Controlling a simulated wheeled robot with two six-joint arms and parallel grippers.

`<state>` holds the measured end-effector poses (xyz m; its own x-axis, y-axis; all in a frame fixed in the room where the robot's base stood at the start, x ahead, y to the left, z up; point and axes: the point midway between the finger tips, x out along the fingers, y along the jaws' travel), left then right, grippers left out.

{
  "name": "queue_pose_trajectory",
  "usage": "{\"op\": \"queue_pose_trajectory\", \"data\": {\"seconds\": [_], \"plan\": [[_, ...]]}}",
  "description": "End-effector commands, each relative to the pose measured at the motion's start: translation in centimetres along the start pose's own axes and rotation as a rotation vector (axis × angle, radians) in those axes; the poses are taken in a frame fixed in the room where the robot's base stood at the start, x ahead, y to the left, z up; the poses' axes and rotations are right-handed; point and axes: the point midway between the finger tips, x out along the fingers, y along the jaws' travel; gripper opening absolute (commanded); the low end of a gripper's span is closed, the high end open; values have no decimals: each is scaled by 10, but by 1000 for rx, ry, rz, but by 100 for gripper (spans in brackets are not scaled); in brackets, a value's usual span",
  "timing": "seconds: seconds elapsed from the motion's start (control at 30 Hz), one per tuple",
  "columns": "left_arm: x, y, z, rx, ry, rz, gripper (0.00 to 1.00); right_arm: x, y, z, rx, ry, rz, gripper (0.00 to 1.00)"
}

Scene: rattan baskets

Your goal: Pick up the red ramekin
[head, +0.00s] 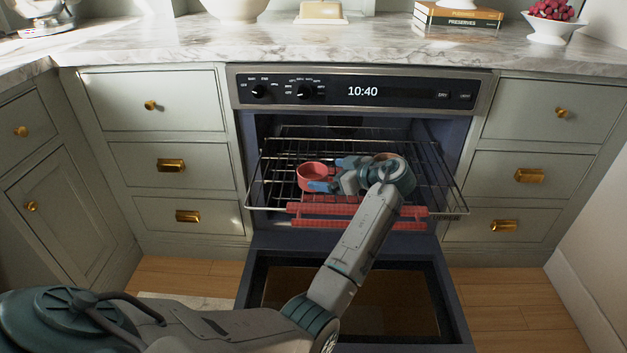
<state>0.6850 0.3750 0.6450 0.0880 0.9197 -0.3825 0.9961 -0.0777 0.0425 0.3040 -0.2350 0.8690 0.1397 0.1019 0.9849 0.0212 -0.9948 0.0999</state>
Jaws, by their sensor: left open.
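The red ramekin (311,170) stands upright on the pulled-out wire rack (262,185) of the open oven, left of the rack's middle. My left gripper (325,174) reaches in from the front right, with its blue fingers open. The fingers are at the ramekin's right side, and the nearer one overlaps its lower right edge in the picture. I cannot tell whether they touch it. My gripper hides part of the ramekin's right side. My right gripper is not in view.
The oven door (255,295) hangs open below the rack. Red guards (310,209) line the rack's front bars. Drawers flank the oven. A marble counter (380,35) above holds books (455,18), a butter dish (321,11) and a bowl of red berries (550,27).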

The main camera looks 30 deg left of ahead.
Motion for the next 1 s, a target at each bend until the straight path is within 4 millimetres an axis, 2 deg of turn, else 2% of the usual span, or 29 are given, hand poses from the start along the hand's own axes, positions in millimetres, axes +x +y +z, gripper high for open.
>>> {"op": "queue_pose_trajectory", "data": {"seconds": [0.37, 0.6, 0.67, 0.87, 1.0], "plan": [[48, 1, -2, -1, 2, -1, 100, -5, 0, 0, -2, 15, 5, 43], [51, 1, -3, -1, 0, 1, 100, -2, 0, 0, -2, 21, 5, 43], [51, 1, -3, -1, 0, 1, 90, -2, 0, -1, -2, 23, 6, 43], [51, 1, -3, 0, 0, 1, 51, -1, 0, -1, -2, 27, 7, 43], [51, 1, -3, -1, 1, 1, 49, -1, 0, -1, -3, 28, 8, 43]]}}
